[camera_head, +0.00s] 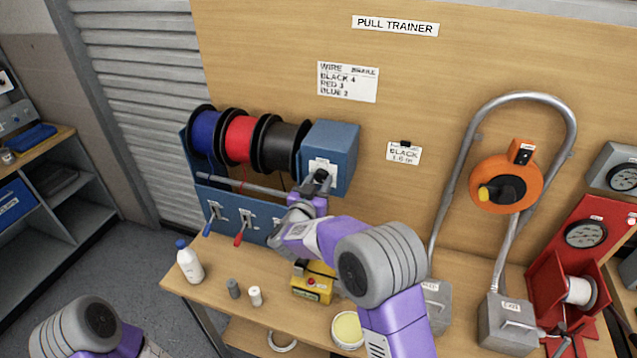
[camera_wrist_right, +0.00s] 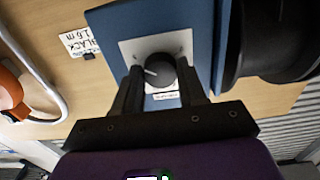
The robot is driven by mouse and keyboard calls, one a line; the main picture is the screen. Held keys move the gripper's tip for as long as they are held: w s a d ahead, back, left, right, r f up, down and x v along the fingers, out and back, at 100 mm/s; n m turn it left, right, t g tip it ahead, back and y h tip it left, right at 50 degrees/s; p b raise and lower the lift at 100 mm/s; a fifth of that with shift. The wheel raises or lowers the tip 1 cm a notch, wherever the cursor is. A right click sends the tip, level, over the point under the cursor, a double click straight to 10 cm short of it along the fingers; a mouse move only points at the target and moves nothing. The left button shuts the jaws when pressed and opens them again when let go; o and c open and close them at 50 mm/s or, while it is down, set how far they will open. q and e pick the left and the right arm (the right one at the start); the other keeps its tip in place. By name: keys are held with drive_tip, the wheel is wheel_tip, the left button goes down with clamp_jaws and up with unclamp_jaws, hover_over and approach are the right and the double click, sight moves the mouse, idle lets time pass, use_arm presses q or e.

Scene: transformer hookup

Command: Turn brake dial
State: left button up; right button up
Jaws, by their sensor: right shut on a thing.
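The brake dial (camera_wrist_right: 160,70) is a dark round knob with a pale pointer line, on a white plate on the blue box (camera_head: 337,146). In the head view the dial (camera_head: 321,176) is partly covered by my right gripper (camera_head: 318,187). In the right wrist view, the two dark fingers of my right gripper (camera_wrist_right: 163,84) are shut on the dial, one on each side. A small label sits just below the dial on the plate. My left arm shows only in part at the bottom left of the head view, and its gripper is out of view.
Blue, red and black wire spools (camera_head: 241,139) hang left of the box. Levers (camera_head: 241,232) stand below them. A white bottle (camera_head: 189,262), small cylinders and a yellow box (camera_head: 313,284) are on the bench. An orange unit (camera_head: 505,184) hangs at right.

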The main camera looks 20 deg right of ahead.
drive_tip(key=shift+r+n+p, duration=0.1)
drive_tip(key=shift+n+p, duration=0.6)
drive_tip(key=shift+p, duration=0.2)
drive_tip(key=n+p, duration=0.4)
drive_tip(key=shift+n+p, duration=1.85)
drive_tip(key=shift+n, duration=0.35)
drive_tip(key=o, duration=1)
drive_tip(key=shift+s, duration=0.1)
drive_tip(key=shift+o, duration=0.2)
drive_tip(key=b+v, duration=0.1)
drive_tip(key=v, duration=0.6)
drive_tip(key=shift+s+a, duration=0.15)
drive_tip(key=shift+s, duration=0.1)
